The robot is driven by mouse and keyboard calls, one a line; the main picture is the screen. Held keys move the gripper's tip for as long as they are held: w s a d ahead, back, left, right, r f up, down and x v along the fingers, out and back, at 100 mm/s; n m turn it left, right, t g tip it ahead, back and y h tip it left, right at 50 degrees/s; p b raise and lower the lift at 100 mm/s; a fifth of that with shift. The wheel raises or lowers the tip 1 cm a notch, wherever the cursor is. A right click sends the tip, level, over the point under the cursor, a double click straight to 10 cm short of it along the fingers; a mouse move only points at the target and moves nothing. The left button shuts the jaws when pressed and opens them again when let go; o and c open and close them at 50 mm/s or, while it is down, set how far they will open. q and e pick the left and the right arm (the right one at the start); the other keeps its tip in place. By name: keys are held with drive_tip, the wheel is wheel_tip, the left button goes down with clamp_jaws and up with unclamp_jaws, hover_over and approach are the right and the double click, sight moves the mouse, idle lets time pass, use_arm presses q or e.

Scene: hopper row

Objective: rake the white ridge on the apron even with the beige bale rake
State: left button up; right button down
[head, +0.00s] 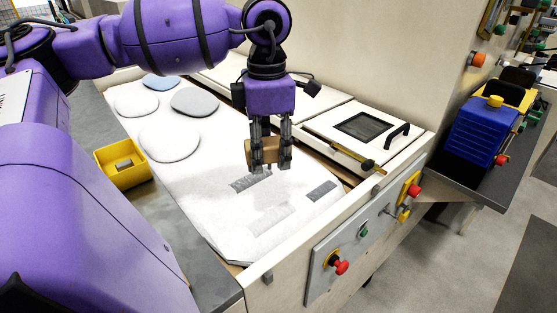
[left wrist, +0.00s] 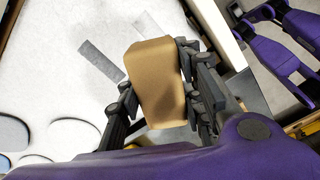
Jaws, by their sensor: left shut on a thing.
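My left gripper (head: 271,165) points down over the white apron (head: 205,205) and is shut on a beige block, which I take to be the bale rake (head: 262,152). In the left wrist view the beige rake (left wrist: 155,75) sits between the fingers of my left gripper (left wrist: 160,95). I cannot tell whether its lower edge touches the apron. Dark grey rectangular patches (head: 321,191) and a paler one (head: 270,220) lie on the apron. I cannot make out a distinct white ridge. My right gripper is not in view.
Several flat round pads, white (head: 169,141), grey (head: 194,102) and blue (head: 160,82), lie at the apron's far left. A yellow bin (head: 136,178) stands left of it. A hatch with a black handle (head: 397,135) and a panel with red knobs (head: 341,267) border the right.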

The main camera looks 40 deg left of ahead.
use_arm(q)
drive_tip(key=shift+w+a+f, duration=0.15)
drive_tip(key=shift+f, duration=0.8)
drive_tip(key=shift+w+f+b, duration=0.1)
drive_tip(key=shift+f+b, duration=0.05)
drive_tip(key=shift+b, duration=0.2)
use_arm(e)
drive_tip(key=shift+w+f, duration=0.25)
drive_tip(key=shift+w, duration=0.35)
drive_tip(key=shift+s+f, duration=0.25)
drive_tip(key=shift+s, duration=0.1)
